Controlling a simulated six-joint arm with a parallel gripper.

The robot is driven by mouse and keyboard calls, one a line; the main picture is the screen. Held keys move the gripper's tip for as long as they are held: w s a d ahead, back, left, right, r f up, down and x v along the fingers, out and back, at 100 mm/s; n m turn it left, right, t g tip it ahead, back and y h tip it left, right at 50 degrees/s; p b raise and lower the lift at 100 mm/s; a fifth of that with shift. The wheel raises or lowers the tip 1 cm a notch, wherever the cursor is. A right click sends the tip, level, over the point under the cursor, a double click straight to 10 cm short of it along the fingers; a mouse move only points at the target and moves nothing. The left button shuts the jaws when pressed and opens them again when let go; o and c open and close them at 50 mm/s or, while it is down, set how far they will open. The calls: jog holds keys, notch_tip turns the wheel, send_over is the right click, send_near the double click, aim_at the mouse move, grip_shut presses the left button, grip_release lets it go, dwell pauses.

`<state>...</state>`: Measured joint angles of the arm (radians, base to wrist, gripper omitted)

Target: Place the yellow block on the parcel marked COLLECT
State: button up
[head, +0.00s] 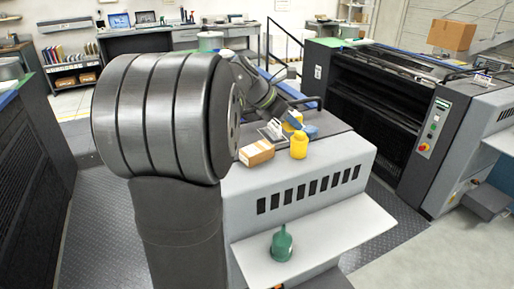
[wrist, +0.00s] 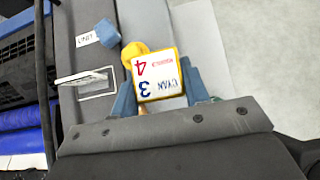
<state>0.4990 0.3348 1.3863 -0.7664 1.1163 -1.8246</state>
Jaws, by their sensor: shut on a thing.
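The yellow block (head: 292,122) is between the fingers of my gripper, above the grey machine top. In the wrist view, the block (wrist: 157,75) shows a white printed face with "CYAN", "3" and "4" and yellow edges. My gripper (wrist: 160,90) is shut on it, with a blue finger on each side. A brown cardboard parcel (head: 257,153) lies on the machine top, lower left of the held block in the head view. Its marking is too small to read. In the wrist view, the block and gripper hide most of what lies beneath them.
A yellow bottle (head: 299,146) stands right of the parcel. A blue block (wrist: 107,32) and a small hatch (wrist: 95,82) are nearby on the machine top. A green container (head: 282,244) stands on the lower white shelf (head: 340,228).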

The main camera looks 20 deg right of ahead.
jog(key=w+a+f, duration=0.2)
jog(key=w, duration=0.1)
jog(key=w+a+f, duration=0.2)
jog(key=w, duration=0.1)
jog(key=w+a+f, duration=0.2)
jog(key=w+f, duration=0.1)
jog(key=w, duration=0.1)
jog(key=shift+f, duration=2)
jog(key=shift+f, duration=0.1)
jog(key=o, duration=1)
jog(key=shift+c, duration=0.2)
jog(key=v, duration=1.2)
